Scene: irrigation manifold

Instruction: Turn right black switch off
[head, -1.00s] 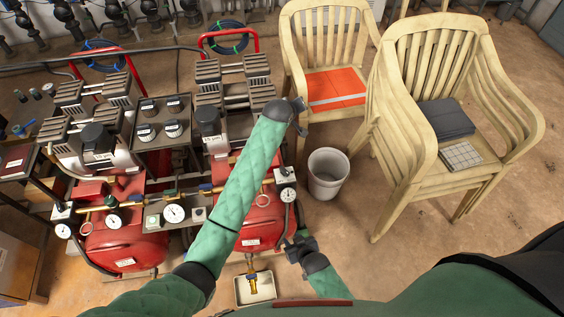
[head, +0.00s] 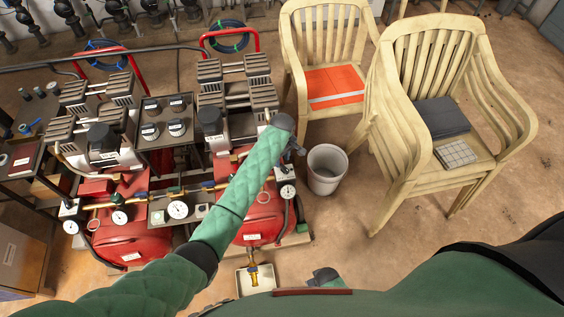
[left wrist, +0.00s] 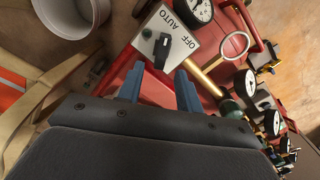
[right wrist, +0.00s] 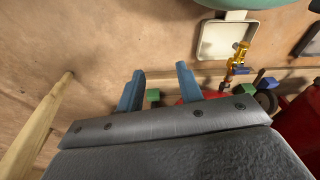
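The right black switch (left wrist: 162,51) is a black knob on a light plate (left wrist: 180,65) marked AUTO and OFF in the left wrist view. I cannot tell which mark it points to. In the head view, its small box (head: 287,172) sits at the right end of the right red compressor. My left gripper (head: 298,148) is just above it. In the left wrist view its blue fingers (left wrist: 159,82) are apart, with the knob just beyond and between their tips, and nothing held. My right gripper (right wrist: 157,82) is open and empty, facing the floor beside the compressor base.
A pressure gauge (left wrist: 198,10), a pull ring (left wrist: 234,46) and brass piping lie close to the switch. A grey bucket (head: 327,170) and stacked wooden chairs (head: 430,120) stand to the right. A tray (head: 256,281) with a brass valve lies in front.

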